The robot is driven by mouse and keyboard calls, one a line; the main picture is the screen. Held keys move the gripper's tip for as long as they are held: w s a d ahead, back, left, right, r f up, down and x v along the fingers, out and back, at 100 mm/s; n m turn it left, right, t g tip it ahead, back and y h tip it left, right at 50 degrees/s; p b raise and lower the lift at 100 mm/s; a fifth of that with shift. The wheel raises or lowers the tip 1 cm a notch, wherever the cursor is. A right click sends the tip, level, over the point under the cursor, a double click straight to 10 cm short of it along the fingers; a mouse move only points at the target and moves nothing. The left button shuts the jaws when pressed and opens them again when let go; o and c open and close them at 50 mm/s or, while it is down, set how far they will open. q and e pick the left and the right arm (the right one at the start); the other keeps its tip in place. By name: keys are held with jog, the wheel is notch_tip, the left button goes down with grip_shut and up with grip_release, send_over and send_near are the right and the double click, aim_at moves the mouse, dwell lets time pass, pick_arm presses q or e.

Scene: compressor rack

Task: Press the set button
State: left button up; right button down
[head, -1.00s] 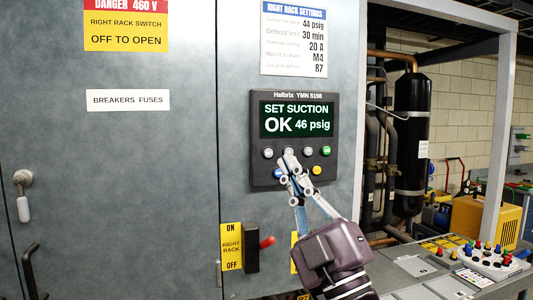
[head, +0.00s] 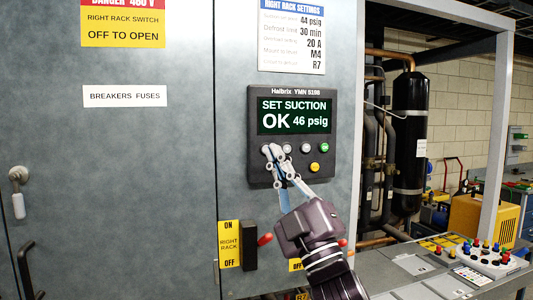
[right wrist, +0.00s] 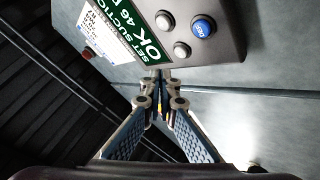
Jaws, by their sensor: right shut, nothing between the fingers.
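The controller panel (head: 325,97) is a dark box on the grey cabinet door; its screen reads SET SUCTION OK 46 psig. Below the screen are a row of small buttons, a green one (head: 324,147) at its right end, and a yellow button (head: 314,167) lower down. My right gripper (head: 268,150) is shut and empty, its fingertips in front of the row's left end. It hides buttons there. The right wrist view shows a blue button (right wrist: 203,27) with unclear white lettering and two pale buttons beside my shut fingers. Contact cannot be told. My left gripper is out of view.
A settings sheet (head: 292,36) hangs above. A bench with a button box (head: 490,255) stands at right.

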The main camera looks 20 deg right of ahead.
jog(key=shift+w, duration=1.1)
jog(key=shift+w, duration=0.15)
dwell(0.6)
jog(key=shift+w, duration=0.25)
jog(key=shift+w, duration=0.4)
dwell(0.7)
jog(key=shift+s, duration=0.8)
jog(key=s, duration=0.5)
jog(key=shift+d+p, duration=0.1)
jog(key=shift+p, duration=0.25)
